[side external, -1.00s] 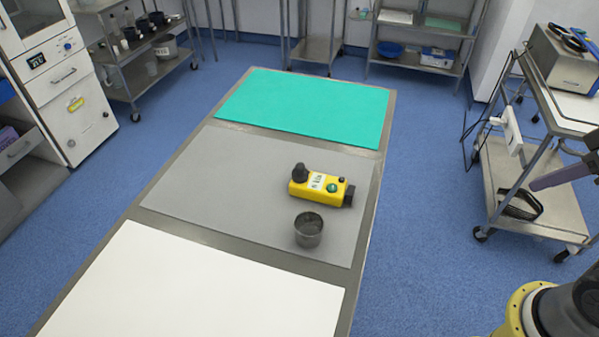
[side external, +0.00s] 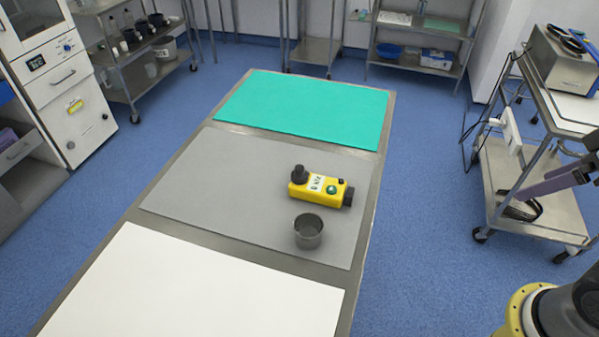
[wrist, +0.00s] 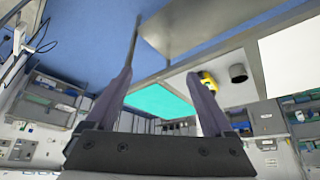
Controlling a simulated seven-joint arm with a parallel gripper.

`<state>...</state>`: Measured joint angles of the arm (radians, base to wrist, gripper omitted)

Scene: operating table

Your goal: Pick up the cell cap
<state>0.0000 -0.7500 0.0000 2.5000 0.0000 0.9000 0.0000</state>
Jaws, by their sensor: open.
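A dark grey, open-topped round cup (side external: 308,231), which may be the cell cap, stands on the grey mat. A yellow device (side external: 320,187) with a black knob, a green button and a black end lies just behind it. In the wrist view the dark cup (wrist: 238,74) and the yellow device (wrist: 207,80) show small and far off, right of centre. My gripper (wrist: 158,73) is open, with nothing between its two purple fingers. In the side view my gripper (side external: 548,184) is at the right edge, well away from the table and the cup.
The table carries a teal mat (side external: 305,108), the grey mat (side external: 230,190) and a white mat (side external: 190,295). A metal trolley (side external: 550,215) appears behind my gripper in the side view. Shelves and a cabinet line the room. The grey mat left of the cup is clear.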

